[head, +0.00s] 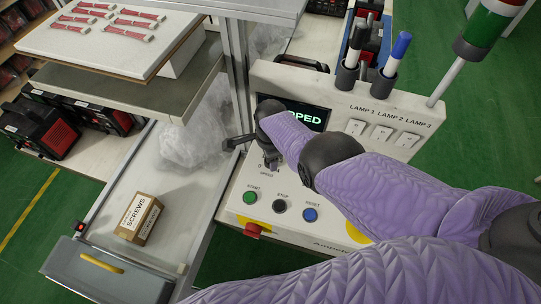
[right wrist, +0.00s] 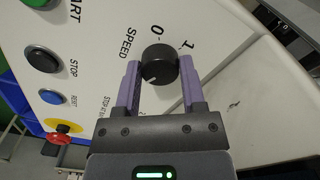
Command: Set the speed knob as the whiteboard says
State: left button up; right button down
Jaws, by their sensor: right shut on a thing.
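The speed knob (right wrist: 158,64) is a round black knob on the white control panel (head: 232,196). The marks 0 and 1 and the word SPEED show beside it in the right wrist view; its setting cannot be read. My right gripper (right wrist: 159,68) is shut on the knob, one purple finger on each side. In the head view my right arm reaches over the panel and covers much of the knob. The panel's screen (head: 306,114) is partly hidden; the letters "PPED" show. The whiteboard and my left gripper are not in view.
Below the knob are a green START button (head: 250,197), a black STOP button (head: 279,206) and a blue RESET button (head: 310,214). A red emergency knob (head: 253,230) sits at the panel's front. Lamp switches (head: 382,132) lie right. A screws box (head: 139,218) stands left.

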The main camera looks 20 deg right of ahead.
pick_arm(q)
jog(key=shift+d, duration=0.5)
pick_arm(e)
jog(key=shift+m, duration=0.6)
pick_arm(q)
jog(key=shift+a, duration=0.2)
pick_arm(e)
jog(key=c, duration=0.6)
grip_release()
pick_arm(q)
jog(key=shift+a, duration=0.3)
pick_arm(e)
jog(key=o, duration=0.4)
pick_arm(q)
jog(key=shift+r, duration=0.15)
pick_arm(e)
jog(key=shift+r, duration=0.1)
pick_arm(q)
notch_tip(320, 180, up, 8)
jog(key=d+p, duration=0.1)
jog(key=p, duration=0.7)
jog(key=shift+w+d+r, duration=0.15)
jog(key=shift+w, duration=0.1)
pick_arm(e)
notch_tip(320, 180, up, 10)
jog(key=shift+f, duration=0.1)
